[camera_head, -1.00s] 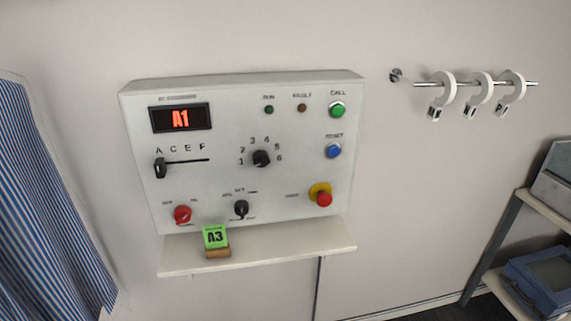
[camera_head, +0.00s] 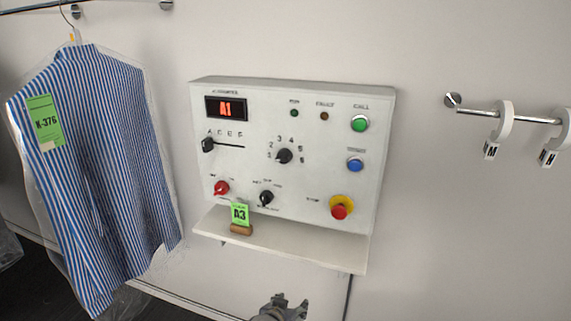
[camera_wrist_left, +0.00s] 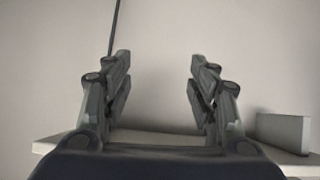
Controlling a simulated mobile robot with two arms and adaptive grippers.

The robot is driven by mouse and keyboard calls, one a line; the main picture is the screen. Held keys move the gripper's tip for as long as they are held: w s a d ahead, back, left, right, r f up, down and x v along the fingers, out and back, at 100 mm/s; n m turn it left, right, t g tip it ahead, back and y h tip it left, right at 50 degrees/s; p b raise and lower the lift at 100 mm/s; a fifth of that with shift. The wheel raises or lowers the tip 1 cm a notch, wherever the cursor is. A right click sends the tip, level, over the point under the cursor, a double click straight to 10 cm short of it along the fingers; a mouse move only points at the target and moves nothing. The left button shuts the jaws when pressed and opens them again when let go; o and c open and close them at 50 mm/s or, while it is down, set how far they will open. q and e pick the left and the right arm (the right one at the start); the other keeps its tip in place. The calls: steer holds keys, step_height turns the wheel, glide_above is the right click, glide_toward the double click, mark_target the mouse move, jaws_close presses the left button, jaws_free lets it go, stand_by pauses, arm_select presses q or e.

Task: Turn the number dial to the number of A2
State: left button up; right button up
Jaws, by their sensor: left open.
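The number dial (camera_head: 284,156) is a black knob in the middle of a white control panel (camera_head: 325,193), with small digits around it. I cannot make out where its pointer aims. The red display (camera_head: 226,109) reads A1. The black letter slider (camera_head: 208,145) sits at the left end of its slot, by A. A green card (camera_head: 240,214) reading A3 stands in a wooden holder on the shelf below. My left gripper (camera_head: 280,306) shows at the bottom edge, below the shelf and well away from the dial. In the left wrist view its fingers (camera_wrist_left: 160,85) are apart and empty.
The panel also has a red knob (camera_head: 221,188), a lower black knob (camera_head: 266,198), green (camera_head: 359,124) and blue (camera_head: 355,165) buttons and a red stop button (camera_head: 340,208). The shelf (camera_head: 300,243) juts out below. A bagged striped shirt (camera_head: 100,180) hangs left; a rail (camera_head: 480,114) is right.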

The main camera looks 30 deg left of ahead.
arm_select(q)
steer(key=w+a+r+n+t+y, duration=0.1)
steer(key=w+a+r, duration=0.1)
steer(key=r, duration=0.6)
steer(key=w+a+r+n+t, duration=0.1)
steer(key=w+a+r+t, duration=0.15)
steer(key=r, duration=0.55)
steer(key=n+t+y, duration=0.3)
glide_toward(282, 161)
steer(key=p+x, duration=0.2)
steer(key=x, duration=0.7)
steer(key=shift+w+a, duration=0.1)
steer(key=shift+w, duration=0.2)
arm_select(e)
steer(key=shift+s+a+r, duration=0.1)
steer(key=shift+a+r, duration=0.6)
steer(key=shift+r, duration=0.25)
arm_select(q)
steer(key=shift+c, duration=0.6)
arm_select(e)
steer(key=shift+d, duration=0.2)
arm_select(q)
steer(key=c, duration=0.9)
arm_select(e)
steer(key=shift+d, duration=0.2)
